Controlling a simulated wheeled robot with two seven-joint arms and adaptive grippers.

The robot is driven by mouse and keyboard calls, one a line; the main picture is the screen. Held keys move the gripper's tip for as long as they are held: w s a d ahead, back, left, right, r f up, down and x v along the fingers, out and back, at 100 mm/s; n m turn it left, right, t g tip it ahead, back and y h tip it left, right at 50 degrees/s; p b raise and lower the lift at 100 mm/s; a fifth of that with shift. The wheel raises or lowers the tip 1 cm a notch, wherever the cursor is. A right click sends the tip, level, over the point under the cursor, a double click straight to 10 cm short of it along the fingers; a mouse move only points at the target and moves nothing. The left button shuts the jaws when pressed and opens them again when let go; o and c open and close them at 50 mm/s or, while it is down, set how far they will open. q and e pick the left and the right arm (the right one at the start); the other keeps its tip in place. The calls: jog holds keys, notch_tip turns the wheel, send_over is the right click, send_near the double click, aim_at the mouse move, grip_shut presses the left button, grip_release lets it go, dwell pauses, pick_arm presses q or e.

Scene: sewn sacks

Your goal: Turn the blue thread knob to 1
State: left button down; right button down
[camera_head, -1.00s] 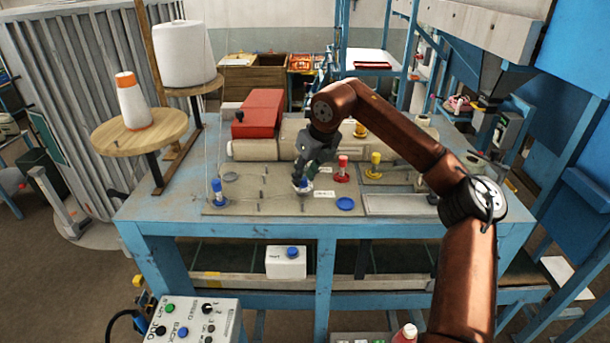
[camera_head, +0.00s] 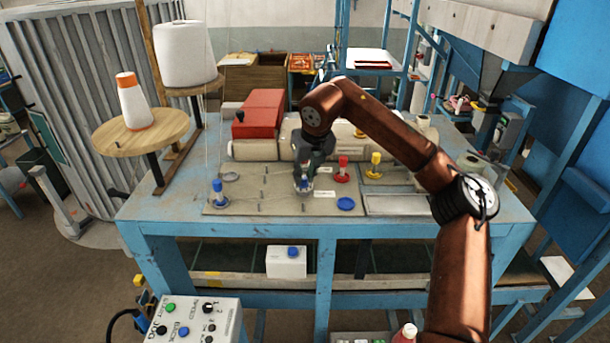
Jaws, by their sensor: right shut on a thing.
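A blue knob (camera_head: 304,186) stands on the grey machine plate (camera_head: 262,203), near the middle of the table. My right gripper (camera_head: 304,181) comes down over it from above and is shut on it. The fingers hide most of the knob, and its setting cannot be read. Another blue knob (camera_head: 218,193) stands upright at the plate's left end, clear of the gripper. A red knob (camera_head: 342,169) and a yellow knob (camera_head: 375,165) stand just right of the gripper. My left gripper is not in view.
A flat blue disc (camera_head: 346,204) lies right of the gripper. The red machine housing (camera_head: 259,113) is behind. Thread cones (camera_head: 134,104) stand on wooden discs at left. A control box (camera_head: 195,321) is at the lower left. The plate's left half is mostly clear.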

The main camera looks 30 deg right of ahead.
jog(key=c, duration=1.8)
grip_release()
jog(key=shift+r, duration=0.1)
jog(key=v, duration=1.1)
jog(key=shift+s+r, duration=0.2)
jog(key=shift+r, duration=0.15)
